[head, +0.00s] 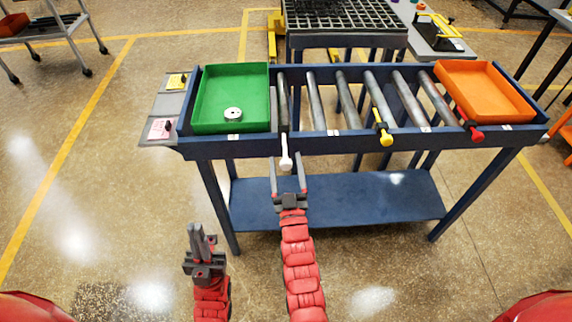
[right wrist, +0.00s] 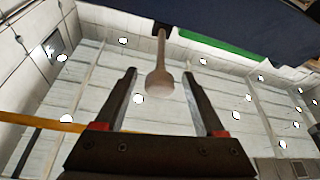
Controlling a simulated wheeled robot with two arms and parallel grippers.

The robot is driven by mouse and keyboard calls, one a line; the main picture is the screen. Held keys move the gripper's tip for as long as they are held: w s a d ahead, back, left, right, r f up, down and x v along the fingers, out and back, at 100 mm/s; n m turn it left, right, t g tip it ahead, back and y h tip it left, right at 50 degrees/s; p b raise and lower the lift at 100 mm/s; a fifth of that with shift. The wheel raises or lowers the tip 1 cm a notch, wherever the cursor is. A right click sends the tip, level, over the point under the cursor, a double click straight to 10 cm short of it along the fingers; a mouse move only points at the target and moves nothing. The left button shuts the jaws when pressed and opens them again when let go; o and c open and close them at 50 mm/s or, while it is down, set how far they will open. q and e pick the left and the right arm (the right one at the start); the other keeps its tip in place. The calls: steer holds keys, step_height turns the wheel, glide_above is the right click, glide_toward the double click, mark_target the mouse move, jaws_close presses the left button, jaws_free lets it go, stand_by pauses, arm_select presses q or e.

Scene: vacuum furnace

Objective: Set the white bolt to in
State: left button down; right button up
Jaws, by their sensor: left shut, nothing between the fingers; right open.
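The white bolt (head: 286,162) sticks out toward me from the front rail of the blue roller table, right of the green tray. Its knob also shows in the right wrist view (right wrist: 159,82), hanging between the fingers. My right gripper (head: 288,172) is open in front of the table, its fingertips on either side of the knob, with gaps on both sides in the right wrist view (right wrist: 163,78). My left gripper (head: 200,232) is shut and empty, low at the lower left, away from the table.
The blue table (head: 360,145) holds a green tray (head: 200,120) with a silver round part (head: 233,114), several rollers and an orange tray (head: 485,90). A yellow bolt (head: 384,136) and a red bolt (head: 474,131) stand further right along the front rail.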

steer(key=shift+c, duration=0.2)
jaws_close()
stand_by(1.2)
